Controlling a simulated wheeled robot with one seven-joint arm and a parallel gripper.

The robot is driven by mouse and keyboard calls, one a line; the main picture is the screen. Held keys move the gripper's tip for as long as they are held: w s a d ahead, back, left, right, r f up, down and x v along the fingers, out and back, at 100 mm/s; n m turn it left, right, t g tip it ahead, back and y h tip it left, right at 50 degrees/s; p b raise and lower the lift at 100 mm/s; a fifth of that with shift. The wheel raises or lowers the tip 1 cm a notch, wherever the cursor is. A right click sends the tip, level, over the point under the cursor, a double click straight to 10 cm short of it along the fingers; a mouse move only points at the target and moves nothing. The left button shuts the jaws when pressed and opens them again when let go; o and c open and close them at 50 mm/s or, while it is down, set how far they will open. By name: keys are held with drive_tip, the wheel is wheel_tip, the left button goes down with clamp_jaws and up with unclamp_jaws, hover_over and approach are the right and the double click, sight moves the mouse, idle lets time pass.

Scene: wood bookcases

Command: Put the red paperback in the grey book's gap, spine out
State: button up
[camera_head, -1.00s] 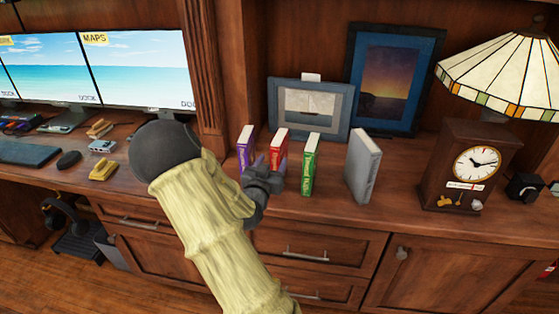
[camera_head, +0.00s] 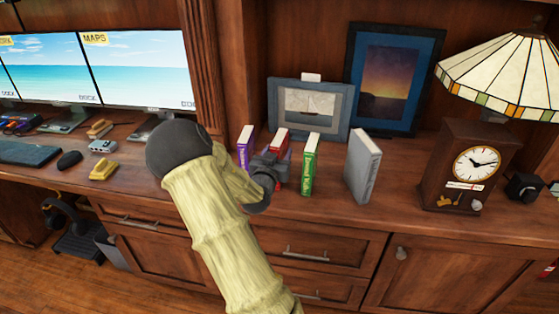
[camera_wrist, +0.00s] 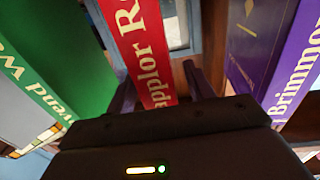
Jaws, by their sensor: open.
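The red paperback (camera_head: 279,140) stands upright between the purple book (camera_head: 245,148) and the green book (camera_head: 310,165). Its spine with gold letters fills the upper middle of the wrist view (camera_wrist: 140,50). The grey book (camera_head: 363,168) stands upright to the right of the green one, with a bare gap between them. My gripper (camera_head: 270,165) is in front of the red paperback and hides its lower part. In the wrist view my open gripper (camera_wrist: 160,97) has one finger on each side of the red spine; I cannot tell whether they touch it.
The green (camera_wrist: 45,70) and purple (camera_wrist: 275,55) books flank my fingers closely. Picture frames (camera_head: 310,108) stand behind the books. A wooden clock (camera_head: 465,165) and a lamp (camera_head: 505,70) are at the right. The counter between the grey book and the clock is clear.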

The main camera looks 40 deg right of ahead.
clamp_jaws()
idle(0.3)
wheel_tip(320, 180, up, 10)
drive_tip(key=shift+r+p, duration=0.1)
drive_tip(key=shift+p, duration=0.65)
